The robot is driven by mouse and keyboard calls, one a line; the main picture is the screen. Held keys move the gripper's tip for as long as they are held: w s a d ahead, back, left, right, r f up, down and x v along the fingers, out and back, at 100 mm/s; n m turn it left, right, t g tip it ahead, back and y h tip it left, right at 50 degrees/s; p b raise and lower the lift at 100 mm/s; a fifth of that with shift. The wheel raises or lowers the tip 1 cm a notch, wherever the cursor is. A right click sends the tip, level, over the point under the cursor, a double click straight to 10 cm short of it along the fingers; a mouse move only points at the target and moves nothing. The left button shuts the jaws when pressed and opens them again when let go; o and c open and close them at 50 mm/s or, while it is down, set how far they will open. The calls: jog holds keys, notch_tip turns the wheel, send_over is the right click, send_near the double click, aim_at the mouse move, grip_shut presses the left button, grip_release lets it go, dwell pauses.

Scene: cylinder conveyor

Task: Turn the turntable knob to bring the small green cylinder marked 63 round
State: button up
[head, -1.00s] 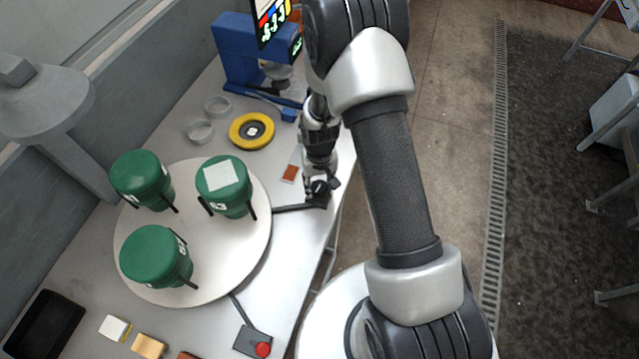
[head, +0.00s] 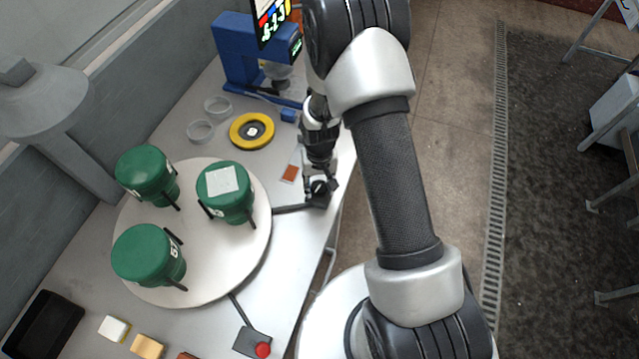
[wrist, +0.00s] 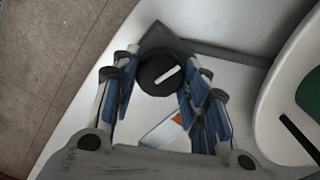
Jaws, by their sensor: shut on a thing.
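Three green cylinders stand upright on a round white turntable (head: 220,258): one at the back left (head: 146,172), one at the right with a pale square on top (head: 226,190), one at the front (head: 148,254). White marks show on their sides, but I cannot read which is 63. My gripper (head: 319,187) is at the black knob box right of the turntable. In the wrist view its fingers stand on both sides of the round black knob (wrist: 156,84), shut on it. The knob's white pointer line is tilted up to the right.
A red-button box (head: 252,342) sits at the table's front. A yellow ring (head: 252,131), clear dishes (head: 200,131) and a blue device (head: 238,52) stand behind. A grey lamp-like fixture (head: 45,95) is left, with a black tray (head: 42,325) at front left.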

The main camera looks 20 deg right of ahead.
aim_at(320, 187)
jog(key=shift+s+m, duration=0.15)
jog(key=shift+m, duration=0.15)
dwell(0.9)
jog(key=o, duration=1.1)
jog(key=shift+r, duration=0.1)
jog(key=shift+w+r, duration=0.2)
jog(key=shift+r, duration=0.15)
notch_tip(320, 187, up, 11)
jog(key=shift+s+r, duration=0.1)
jog(key=shift+c, duration=0.2)
